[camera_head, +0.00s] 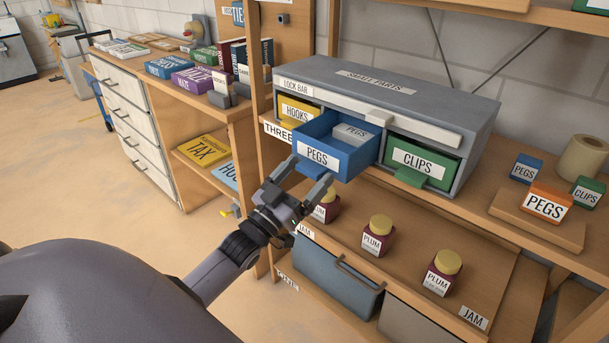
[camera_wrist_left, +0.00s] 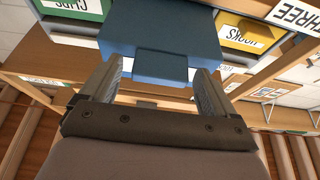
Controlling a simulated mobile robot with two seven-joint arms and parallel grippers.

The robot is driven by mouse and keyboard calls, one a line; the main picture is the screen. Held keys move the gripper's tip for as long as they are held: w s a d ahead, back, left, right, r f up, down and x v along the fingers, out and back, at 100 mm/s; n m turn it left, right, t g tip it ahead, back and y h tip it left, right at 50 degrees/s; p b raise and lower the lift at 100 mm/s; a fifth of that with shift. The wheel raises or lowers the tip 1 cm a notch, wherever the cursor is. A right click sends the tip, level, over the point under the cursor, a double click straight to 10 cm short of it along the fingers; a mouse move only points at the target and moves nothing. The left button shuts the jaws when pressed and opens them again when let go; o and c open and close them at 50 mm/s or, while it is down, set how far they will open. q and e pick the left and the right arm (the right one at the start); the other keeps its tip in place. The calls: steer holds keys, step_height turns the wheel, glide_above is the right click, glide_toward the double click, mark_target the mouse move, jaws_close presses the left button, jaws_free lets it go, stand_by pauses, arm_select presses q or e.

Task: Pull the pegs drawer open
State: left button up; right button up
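The blue pegs drawer (camera_head: 352,158) stands pulled well out of the grey small-parts cabinet (camera_head: 455,95), with a box labelled PEGS (camera_head: 352,132) inside. My left gripper (camera_head: 304,178) is in front of the drawer's low front handle. In the left wrist view the blue handle (camera_wrist_left: 160,65) lies between the gripper's two fingers (camera_wrist_left: 160,80), with a gap showing on both sides, so the gripper is open. The yellow hooks drawer (camera_head: 299,112) and the green clips drawer (camera_head: 424,160) are in the cabinet on either side. My right gripper is not in view.
A lock bar (camera_head: 350,103) runs across the cabinet above the drawers. Plum jam jars (camera_head: 377,237) stand on the shelf below. Small boxes, a wooden board (camera_head: 510,215) and a tape roll (camera_head: 584,157) are at right. A low book cabinet (camera_head: 170,120) is at left.

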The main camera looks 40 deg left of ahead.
arm_select(q)
steer(key=shift+s, duration=0.1)
steer(key=v, duration=0.7)
stand_by(0.6)
steer(key=s+d+f+m+g+p, duration=0.1)
steer(key=s+d+f+g+p, duration=0.9)
steer(key=s+d+f+g, duration=0.2)
steer(key=s+d, duration=0.2)
steer(key=d, duration=0.1)
steer(key=shift+f+m+h, duration=0.3)
steer(key=shift+f, duration=0.05)
steer(key=shift+d, duration=0.1)
